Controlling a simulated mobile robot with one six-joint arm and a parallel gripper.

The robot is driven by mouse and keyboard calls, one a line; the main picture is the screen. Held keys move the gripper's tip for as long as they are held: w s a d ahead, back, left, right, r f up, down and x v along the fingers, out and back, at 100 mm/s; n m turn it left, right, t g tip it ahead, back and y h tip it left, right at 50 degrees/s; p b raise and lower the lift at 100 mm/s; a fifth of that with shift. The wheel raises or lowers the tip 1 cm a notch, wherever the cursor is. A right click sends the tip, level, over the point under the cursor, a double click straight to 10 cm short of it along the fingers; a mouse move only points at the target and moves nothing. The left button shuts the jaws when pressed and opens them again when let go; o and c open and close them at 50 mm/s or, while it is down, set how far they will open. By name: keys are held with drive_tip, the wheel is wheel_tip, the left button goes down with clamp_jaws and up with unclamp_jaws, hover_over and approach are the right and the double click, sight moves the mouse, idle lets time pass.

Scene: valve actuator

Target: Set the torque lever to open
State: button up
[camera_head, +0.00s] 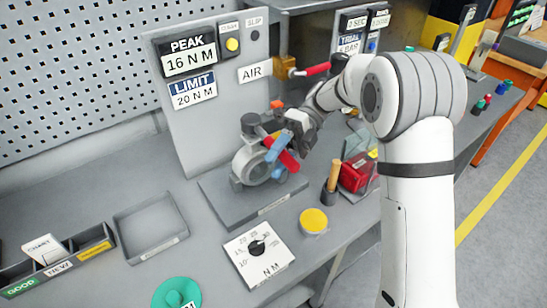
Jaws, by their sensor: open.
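A grey valve (257,164) with a round body stands on a dark base plate in the middle of the bench. A red bar (287,158) and a blue bar (276,149) cross at its top; I cannot tell which of them is the torque lever. My gripper (291,140) is open, just above and right of these bars. My wrist partly covers the far side of the valve, and I cannot tell whether the fingers touch a bar. Any open or shut marking on the valve is too small to read.
A panel behind reads PEAK 16 N M (189,57). A brass air valve with a red handle (318,69) sits to its right. A torque dial plate (258,253), a yellow-topped cup (314,221), a wooden-handled tool (333,176) and a red block (356,172) stand nearby. An empty grey tray (150,229) lies left.

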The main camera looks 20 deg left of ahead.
drive_tip(key=p+v, duration=0.7)
drive_tip(key=p, duration=0.3)
drive_tip(key=shift+w+p, duration=0.3)
drive_tip(key=shift+p, duration=0.05)
drive_tip(key=shift+d, duration=0.1)
drive_tip(key=shift+r, duration=0.1)
